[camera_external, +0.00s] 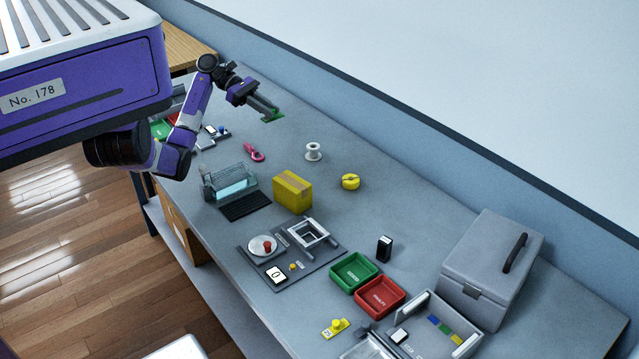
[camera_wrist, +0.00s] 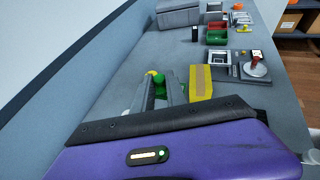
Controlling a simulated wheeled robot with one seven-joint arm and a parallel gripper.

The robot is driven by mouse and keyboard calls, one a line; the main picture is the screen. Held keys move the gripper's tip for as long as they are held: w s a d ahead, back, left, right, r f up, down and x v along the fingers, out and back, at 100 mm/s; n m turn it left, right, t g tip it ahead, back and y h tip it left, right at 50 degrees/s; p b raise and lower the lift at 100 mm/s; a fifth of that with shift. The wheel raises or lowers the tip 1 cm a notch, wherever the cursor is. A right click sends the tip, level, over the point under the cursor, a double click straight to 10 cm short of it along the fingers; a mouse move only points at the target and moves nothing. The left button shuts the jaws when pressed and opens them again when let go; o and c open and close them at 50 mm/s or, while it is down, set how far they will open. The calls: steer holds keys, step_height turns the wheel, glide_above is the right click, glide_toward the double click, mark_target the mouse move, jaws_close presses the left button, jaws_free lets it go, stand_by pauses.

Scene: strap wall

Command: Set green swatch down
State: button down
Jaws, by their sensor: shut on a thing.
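The green swatch (camera_external: 275,116) is a small flat green piece at the tip of my gripper (camera_external: 268,107), near the back wall at the upper left of the bench in the external view. My gripper is shut on it. In the wrist view, green shows between and just beyond the two grey fingers (camera_wrist: 166,90), partly hidden by them. The swatch is low over the grey bench top (camera_external: 352,218); I cannot tell whether it touches it.
A white spool (camera_external: 313,151), pink-handled tool (camera_external: 254,152), yellow tape roll (camera_external: 350,181) and yellow box (camera_external: 293,191) stand nearby. Green (camera_external: 354,272) and red (camera_external: 380,296) trays and a grey toolbox (camera_external: 489,266) are further right. The bench between gripper and spool is clear.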

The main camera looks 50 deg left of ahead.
mark_target(271, 172)
steer(key=shift+s+a+f, duration=0.15)
steer(key=shift+s+f, duration=0.1)
steer(key=shift+f, duration=0.05)
step_height(271, 172, down, 19)
steer(key=shift+f+b, duration=0.15)
steer(key=shift+b, duration=0.85)
steer(key=shift+f, duration=0.15)
steer(key=shift+f, duration=0.35)
steer(key=shift+f, duration=0.15)
steer(key=c, duration=1.4)
jaws_free()
steer(key=shift+o, duration=0.2)
steer(key=shift+r, duration=0.4)
steer(key=v, duration=1.2)
steer(key=shift+r+b, duration=0.25)
steer(key=shift+b, duration=0.1)
